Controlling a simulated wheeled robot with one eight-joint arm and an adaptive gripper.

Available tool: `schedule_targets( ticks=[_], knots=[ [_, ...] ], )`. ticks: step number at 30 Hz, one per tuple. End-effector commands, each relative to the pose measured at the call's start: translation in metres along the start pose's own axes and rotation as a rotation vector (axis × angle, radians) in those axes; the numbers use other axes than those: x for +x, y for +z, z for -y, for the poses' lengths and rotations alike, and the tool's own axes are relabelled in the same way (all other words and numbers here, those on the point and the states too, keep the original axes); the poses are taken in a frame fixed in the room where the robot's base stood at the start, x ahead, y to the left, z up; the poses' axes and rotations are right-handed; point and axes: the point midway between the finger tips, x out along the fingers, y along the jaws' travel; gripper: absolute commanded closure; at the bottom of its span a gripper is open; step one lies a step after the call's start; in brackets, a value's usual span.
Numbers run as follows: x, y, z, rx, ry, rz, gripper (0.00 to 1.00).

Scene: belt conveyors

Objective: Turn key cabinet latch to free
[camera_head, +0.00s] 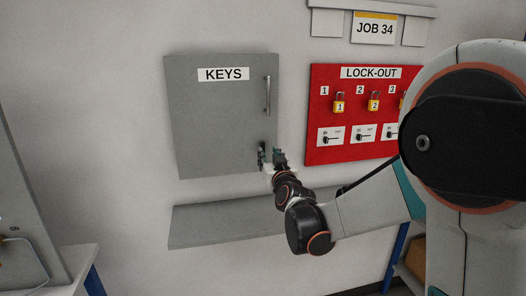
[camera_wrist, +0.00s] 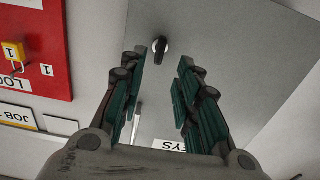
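The grey key cabinet (camera_head: 215,125), labelled KEYS, is shut on the wall in the head view. Its bar handle (camera_head: 268,95) is upright near the right edge. In the wrist view, which is upside down, the dark latch knob (camera_wrist: 160,47) is on the grey door (camera_wrist: 225,40), just beyond my fingertips and between their lines. My gripper (camera_wrist: 162,58) is open, with nothing visible between its green-padded fingers. In the head view my gripper (camera_head: 270,156) is at the door's lower right, where it blends with the latch. I cannot tell whether it touches.
The red LOCK-OUT board (camera_head: 350,148) with yellow padlocks and small switches hangs right of the cabinet. A grey shelf (camera_head: 225,222) is below the cabinet. A JOB 34 sign (camera_head: 374,28) is above the board. A grey panel (camera_head: 22,215) stands at the far left.

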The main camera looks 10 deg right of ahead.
Motion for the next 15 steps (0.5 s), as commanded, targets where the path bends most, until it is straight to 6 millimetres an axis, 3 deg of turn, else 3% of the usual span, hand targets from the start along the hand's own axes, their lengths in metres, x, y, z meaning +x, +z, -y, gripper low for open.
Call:
schedule_targets(
  ticks=[6, 15],
  knots=[
    [0.042, 0.001, 0.0, 0.0, 0.0, 0.0, 0.7],
    [0.071, 0.0, 0.0, 0.001, 0.0, 0.001, 0.7]
  ],
)
